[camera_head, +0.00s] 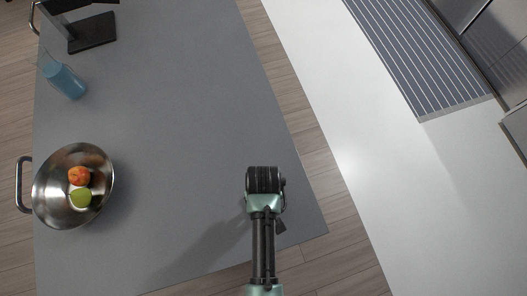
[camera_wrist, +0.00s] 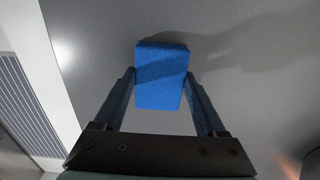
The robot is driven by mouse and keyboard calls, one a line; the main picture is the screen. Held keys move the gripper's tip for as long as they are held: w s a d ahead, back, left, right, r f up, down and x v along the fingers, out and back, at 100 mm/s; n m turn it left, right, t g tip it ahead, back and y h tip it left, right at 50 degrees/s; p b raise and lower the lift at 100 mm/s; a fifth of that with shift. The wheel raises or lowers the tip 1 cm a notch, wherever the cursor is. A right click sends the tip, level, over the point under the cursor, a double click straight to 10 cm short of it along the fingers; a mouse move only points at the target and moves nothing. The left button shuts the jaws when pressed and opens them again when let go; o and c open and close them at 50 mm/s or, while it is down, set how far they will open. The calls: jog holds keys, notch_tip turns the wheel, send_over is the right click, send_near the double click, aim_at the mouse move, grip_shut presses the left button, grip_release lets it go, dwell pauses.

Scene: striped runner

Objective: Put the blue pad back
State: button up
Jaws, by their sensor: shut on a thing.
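The blue pad (camera_wrist: 160,78) is a small bright-blue block, upright between my gripper's two fingers in the wrist view. My gripper (camera_wrist: 160,88) is shut on its sides. In the head view my gripper (camera_head: 265,190) is over the right part of the grey table (camera_head: 170,150), near its right edge. The pad is hidden there under my wrist. The wrist view shows the grey surface behind the pad; I cannot tell whether the pad touches it.
A metal bowl (camera_head: 50,198) holds an orange-red fruit (camera_head: 78,175) and a green fruit (camera_head: 81,197) at the left. A blue cup (camera_head: 65,80) and a dark stand (camera_head: 92,32) are at the upper left. A striped runner (camera_head: 420,55) lies at the upper right. The table's middle is clear.

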jog(key=shift+f, duration=0.1)
jog(key=o, duration=1.4)
notch_tip(320, 180, up, 12)
jog(key=w+r+m+t, duration=0.1)
jog(key=w+r+t, duration=0.8)
jog(key=w+r, duration=0.9)
jog(key=w+r+m+t, duration=0.1)
jog(key=w+r+t, duration=0.15)
jog(key=r, duration=0.55)
jog(key=w+r+t, duration=0.2)
jog(key=r+t, duration=0.2)
jog(key=r, duration=0.4)
jog(key=s+r+t, duration=0.4)
jog(key=r, duration=0.6)
jog(key=s+r+m+t, duration=0.1)
jog(key=s+r+t, duration=0.3)
jog(key=r, duration=0.7)
jog(key=s+r+t, duration=0.4)
jog(key=r, duration=0.7)
jog(key=shift+s+r+m+b, duration=0.2)
jog(key=shift+s+m+b, duration=0.15)
jog(key=shift+m, duration=0.05)
